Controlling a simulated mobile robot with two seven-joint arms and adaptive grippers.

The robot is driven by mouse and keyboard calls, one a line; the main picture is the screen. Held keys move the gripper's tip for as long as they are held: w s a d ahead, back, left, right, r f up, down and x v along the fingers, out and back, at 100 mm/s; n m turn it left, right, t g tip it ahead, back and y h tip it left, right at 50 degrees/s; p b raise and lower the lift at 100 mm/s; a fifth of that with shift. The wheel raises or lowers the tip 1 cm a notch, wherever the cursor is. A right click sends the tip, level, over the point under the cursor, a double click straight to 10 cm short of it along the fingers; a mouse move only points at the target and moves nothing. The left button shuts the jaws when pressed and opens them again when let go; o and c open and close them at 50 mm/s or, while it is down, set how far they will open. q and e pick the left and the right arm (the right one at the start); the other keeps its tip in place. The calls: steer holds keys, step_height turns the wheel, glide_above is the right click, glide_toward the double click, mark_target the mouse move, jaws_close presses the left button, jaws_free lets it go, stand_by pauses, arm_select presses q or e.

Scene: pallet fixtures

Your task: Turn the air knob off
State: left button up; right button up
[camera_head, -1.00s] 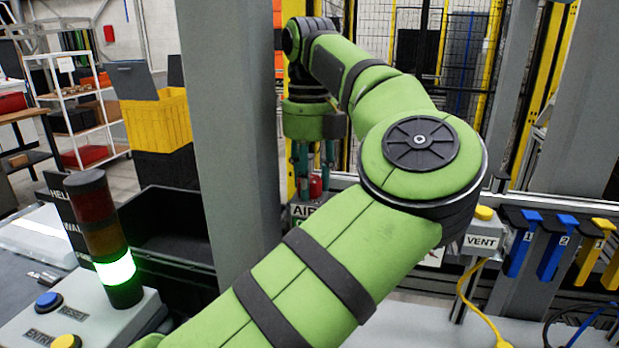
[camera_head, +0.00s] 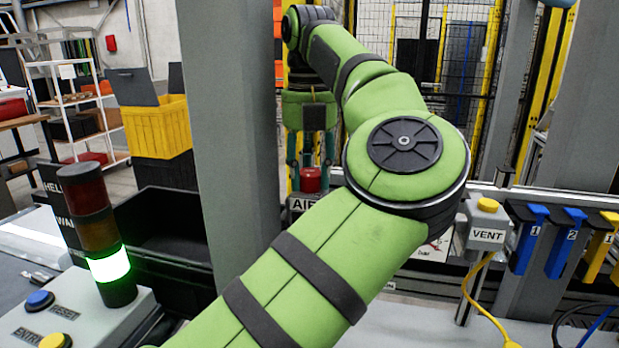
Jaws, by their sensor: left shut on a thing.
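The red air knob (camera_head: 311,180) sits on top of a grey box labelled AIR (camera_head: 303,203), just right of the grey post. My left gripper (camera_head: 310,172) points down over it, its teal fingers on both sides of the knob. It is shut on the red knob. My green left arm crosses the middle of the view and hides the right part of the AIR box. My right gripper is not in view.
A grey VENT box (camera_head: 487,226) with a yellow button stands at the right, beside blue and yellow numbered hooks (camera_head: 564,243). A signal tower (camera_head: 98,236) glows green at the left. A grey post (camera_head: 228,120) stands close beside the gripper.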

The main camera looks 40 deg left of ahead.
mark_target(309, 172)
arm_select(q)
steer(key=m, duration=0.1)
steer(key=m+b, duration=0.1)
steer(key=m, duration=0.2)
steer(key=shift+f+m, duration=0.25)
steer(key=shift+m, duration=0.05)
steer(key=m+b, duration=0.1)
steer(key=m, duration=0.4)
steer(key=shift+b, duration=0.4)
steer(key=shift+m, duration=0.4)
steer(key=o, duration=1.1)
steer(key=shift+o, duration=0.2)
steer(key=shift+r, duration=0.1)
steer(key=shift+r, duration=0.15)
steer(key=shift+r, duration=3.65)
